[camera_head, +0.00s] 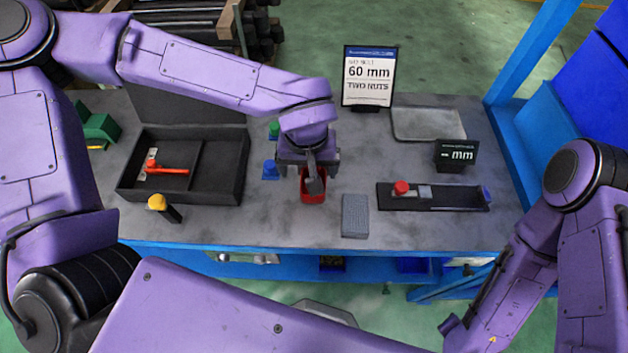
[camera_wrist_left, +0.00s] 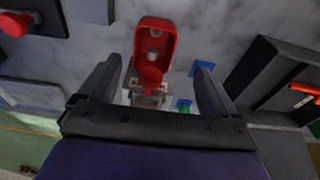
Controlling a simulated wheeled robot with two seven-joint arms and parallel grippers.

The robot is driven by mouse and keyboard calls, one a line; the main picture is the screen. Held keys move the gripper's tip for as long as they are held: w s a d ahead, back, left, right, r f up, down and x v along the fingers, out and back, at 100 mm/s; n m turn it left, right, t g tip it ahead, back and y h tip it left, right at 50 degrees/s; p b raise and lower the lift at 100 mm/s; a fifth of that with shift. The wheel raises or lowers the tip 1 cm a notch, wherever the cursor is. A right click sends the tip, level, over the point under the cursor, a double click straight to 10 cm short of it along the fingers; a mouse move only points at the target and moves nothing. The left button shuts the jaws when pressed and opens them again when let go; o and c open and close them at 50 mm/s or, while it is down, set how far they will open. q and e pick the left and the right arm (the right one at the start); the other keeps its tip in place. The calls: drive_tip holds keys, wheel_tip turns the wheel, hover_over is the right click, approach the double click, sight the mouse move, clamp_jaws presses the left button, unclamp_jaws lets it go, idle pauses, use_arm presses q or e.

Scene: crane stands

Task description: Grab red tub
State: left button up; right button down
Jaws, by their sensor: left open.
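The red tub (camera_head: 313,194) sits on the grey table, below and in front of my left gripper (camera_head: 310,178), which partly hides it in the head view. In the left wrist view the red tub (camera_wrist_left: 156,38) lies ahead of my left gripper (camera_wrist_left: 158,85), roughly between the lines of its two spread fingers. Small light pieces show inside it, and a red part is at its near end. The left gripper is open, and no object is clearly held. My right arm shows at the right edge in the head view, low beside the table; its gripper's jaws cannot be made out.
A black open case (camera_head: 228,190) with a red-handled tool stands left. A grey block (camera_head: 355,216) is close right of the tub. A black tray (camera_head: 440,206) and a metal tray (camera_head: 428,123) lie further right. A "60 mm TWO NUTS" sign (camera_head: 369,80) stands behind.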

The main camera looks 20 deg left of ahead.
use_arm(q)
drive_tip(key=shift+s+f, duration=0.15)
drive_tip(key=shift+f, duration=0.25)
drive_tip(key=f, duration=0.1)
drive_tip(key=w+f, duration=0.1)
drive_tip(key=f, duration=0.1)
drive_tip(key=w+f+p, duration=0.1)
drive_tip(key=shift+d+f, duration=0.35)
drive_tip(key=shift+f, duration=0.3)
drive_tip(key=shift+s, duration=0.3)
drive_tip(key=shift+w, duration=0.15)
drive_tip(key=c, duration=1.2)
drive_tip(key=shift+o, duration=0.2)
drive_tip(key=shift+r, duration=0.15)
